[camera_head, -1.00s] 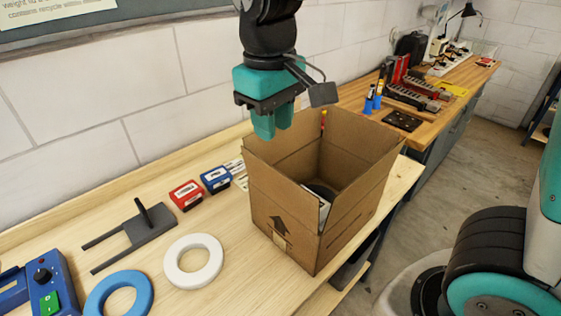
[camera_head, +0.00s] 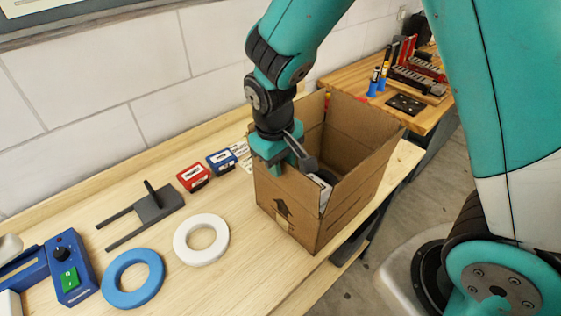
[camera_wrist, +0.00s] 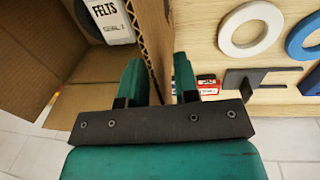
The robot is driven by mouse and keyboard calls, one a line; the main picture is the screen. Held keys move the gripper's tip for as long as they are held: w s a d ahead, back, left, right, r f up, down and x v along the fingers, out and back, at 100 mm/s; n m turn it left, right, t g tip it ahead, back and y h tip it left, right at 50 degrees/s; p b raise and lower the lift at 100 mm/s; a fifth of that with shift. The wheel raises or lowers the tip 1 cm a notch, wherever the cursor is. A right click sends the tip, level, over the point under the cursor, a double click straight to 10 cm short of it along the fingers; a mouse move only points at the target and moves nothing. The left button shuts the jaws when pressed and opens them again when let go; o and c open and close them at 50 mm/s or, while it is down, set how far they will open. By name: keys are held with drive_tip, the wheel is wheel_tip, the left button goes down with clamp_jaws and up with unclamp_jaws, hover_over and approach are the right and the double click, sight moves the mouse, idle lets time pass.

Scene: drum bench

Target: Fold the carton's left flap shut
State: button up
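The open brown carton (camera_head: 340,200) stands on the wooden bench with its flaps upright. Its left flap (camera_head: 289,186) is the near-left panel above the arrow mark, partly hidden by my gripper. My gripper (camera_head: 276,166) points down at this flap's top edge. In the wrist view my gripper (camera_wrist: 158,68) is open, its two teal fingers apart. The corrugated edge of the left flap (camera_wrist: 154,40) runs between them, with a gap on the right. I cannot tell whether a finger touches it. A white box marked FELTS (camera_wrist: 108,18) lies inside the carton.
Left of the carton are a red box (camera_head: 194,178), a blue box (camera_head: 221,160), a white ring (camera_head: 182,236), a blue ring (camera_head: 110,282), a grey fork-shaped piece (camera_head: 152,207) and a blue device (camera_head: 66,262). A wall runs behind the bench. Bare bench lies in front of the carton.

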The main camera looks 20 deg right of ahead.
drive_tip(key=shift+d+f, duration=0.1)
drive_tip(key=shift+f, duration=0.6)
clamp_jaws()
